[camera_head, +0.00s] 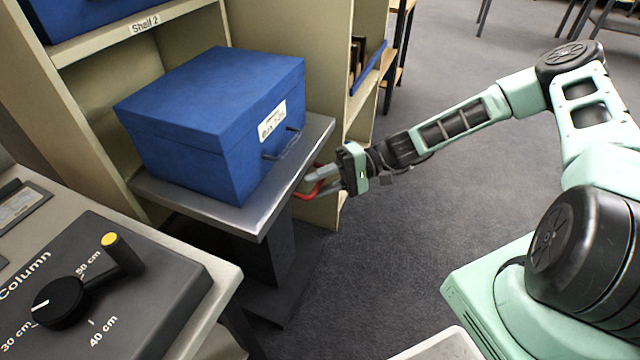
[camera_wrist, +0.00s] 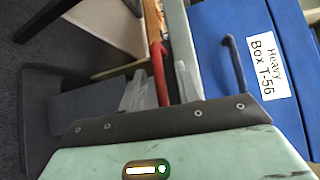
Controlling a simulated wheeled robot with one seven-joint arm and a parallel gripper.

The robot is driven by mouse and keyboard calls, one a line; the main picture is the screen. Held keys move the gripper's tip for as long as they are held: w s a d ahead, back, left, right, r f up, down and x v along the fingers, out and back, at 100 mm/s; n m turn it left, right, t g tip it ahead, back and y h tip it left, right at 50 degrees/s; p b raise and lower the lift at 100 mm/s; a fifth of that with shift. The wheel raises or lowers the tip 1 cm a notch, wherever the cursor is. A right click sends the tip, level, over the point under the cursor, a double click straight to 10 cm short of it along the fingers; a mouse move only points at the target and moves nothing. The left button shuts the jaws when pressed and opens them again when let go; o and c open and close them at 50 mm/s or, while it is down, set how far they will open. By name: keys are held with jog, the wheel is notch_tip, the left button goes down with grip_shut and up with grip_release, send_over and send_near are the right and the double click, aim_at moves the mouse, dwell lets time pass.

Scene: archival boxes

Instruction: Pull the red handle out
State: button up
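The red handle (camera_head: 308,189) is at the right edge of the metal platform, below its top. In the wrist view the red handle (camera_wrist: 160,72) is a long red bar running up between my two fingers. My gripper (camera_head: 318,180) reaches in from the right at the handle. In the wrist view my gripper (camera_wrist: 162,78) has its grey fingers apart, one on each side of the bar. A gap shows between the bar and the right finger; the left finger is very close, and contact there is unclear. The handle's mounting is partly hidden.
A blue box (camera_head: 205,125) labelled "Heavy Box T-56" stands on the metal platform (camera_head: 275,205), its dark pull facing my gripper. Shelving (camera_head: 280,28) stands behind. A column control panel (camera_head: 160,300) with a black knob is at lower left. Carpet (camera_head: 400,250) is open below my arm.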

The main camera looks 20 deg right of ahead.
grip_shut()
jog(key=s+d+p, duration=0.3)
jog(key=shift+s+d, duration=0.3)
grip_release()
jog(key=shift+d, duration=0.1)
jog(key=d+r+p, duration=0.2)
jog(key=d, duration=1.5)
jog(key=shift+d+r+p, duration=0.15)
jog(key=shift+p, duration=0.25)
